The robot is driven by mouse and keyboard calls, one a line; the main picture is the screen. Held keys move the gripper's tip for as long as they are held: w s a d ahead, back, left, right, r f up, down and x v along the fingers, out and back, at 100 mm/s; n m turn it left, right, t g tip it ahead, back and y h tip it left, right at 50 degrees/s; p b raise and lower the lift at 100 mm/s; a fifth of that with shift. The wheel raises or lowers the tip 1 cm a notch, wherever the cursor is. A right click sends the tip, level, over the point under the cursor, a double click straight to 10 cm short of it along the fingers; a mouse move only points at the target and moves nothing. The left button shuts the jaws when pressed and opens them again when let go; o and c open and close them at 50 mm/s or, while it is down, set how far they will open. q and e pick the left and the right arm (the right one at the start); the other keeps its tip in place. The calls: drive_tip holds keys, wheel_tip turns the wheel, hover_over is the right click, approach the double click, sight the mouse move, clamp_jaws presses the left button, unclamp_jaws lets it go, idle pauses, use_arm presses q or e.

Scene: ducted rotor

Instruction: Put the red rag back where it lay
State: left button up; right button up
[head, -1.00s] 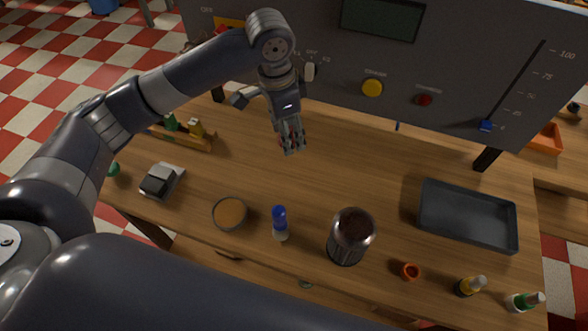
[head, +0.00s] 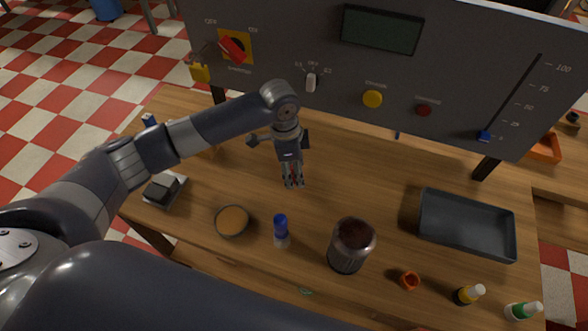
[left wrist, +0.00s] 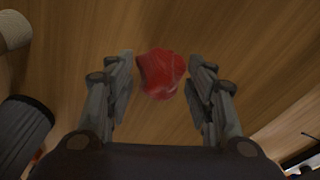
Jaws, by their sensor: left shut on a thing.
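The red rag (left wrist: 161,74) is a small crumpled red lump between the two fingers of my left gripper (left wrist: 161,85) in the left wrist view. My left gripper (head: 293,182) is shut on it. In the head view the gripper points down over the middle of the wooden table, behind the blue-capped bottle, and only a trace of red shows between the fingers. I cannot tell whether the rag touches the wood. My right gripper is not in view.
In front stand a shallow bowl (head: 232,221), a blue-capped bottle (head: 281,232) and a dark metal can (head: 351,246). A dark tray (head: 467,226) is at the right. A grey panel (head: 270,62) with knobs stands behind. Wood between gripper and tray is clear.

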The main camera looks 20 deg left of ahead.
use_arm(q)
drive_tip(key=shift+f, duration=0.55)
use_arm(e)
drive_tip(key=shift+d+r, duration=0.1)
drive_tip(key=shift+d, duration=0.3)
use_arm(q)
drive_tip(key=shift+f, duration=0.1)
drive_tip(key=o, duration=1)
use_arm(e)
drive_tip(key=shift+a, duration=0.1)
use_arm(q)
drive_tip(key=shift+r, duration=0.5)
drive_tip(key=r, duration=0.3)
drive_tip(key=a+r+b, duration=0.1)
drive_tip(key=r, duration=0.7)
drive_tip(key=shift+s+a+r, duration=0.1)
drive_tip(key=shift+s+a, duration=0.05)
drive_tip(key=shift+s, duration=0.1)
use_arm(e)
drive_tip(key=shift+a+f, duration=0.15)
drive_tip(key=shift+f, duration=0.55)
